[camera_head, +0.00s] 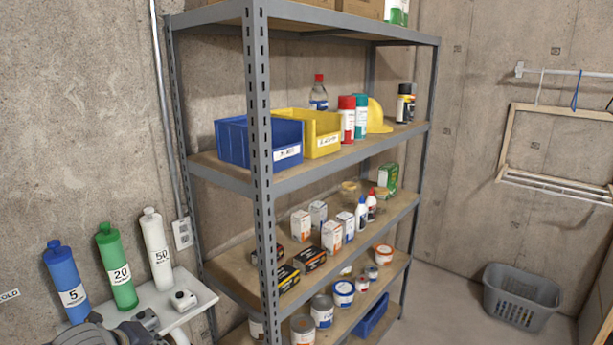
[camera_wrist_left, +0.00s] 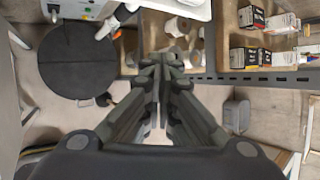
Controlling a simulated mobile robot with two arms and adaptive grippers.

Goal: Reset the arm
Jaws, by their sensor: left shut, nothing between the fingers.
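My left gripper (camera_wrist_left: 160,62) shows in the left wrist view with its dark fingers brought together and nothing between them. Its tips lie over the edge of the grey metal shelf unit, with rolls or cans on a shelf visible past them. In the head view only a dark grey form shows at the lower left edge, and I cannot tell which part of my arm it is. My right gripper is in neither view.
A grey shelf unit (camera_head: 260,190) holds a blue bin (camera_head: 232,143), a yellow bin (camera_head: 310,130), bottles, boxes and cans. A white wall shelf (camera_head: 205,294) carries blue (camera_head: 62,278), green (camera_head: 117,268) and white (camera_head: 156,240) cylinders. A grey basket (camera_head: 522,298) stands on the floor at right.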

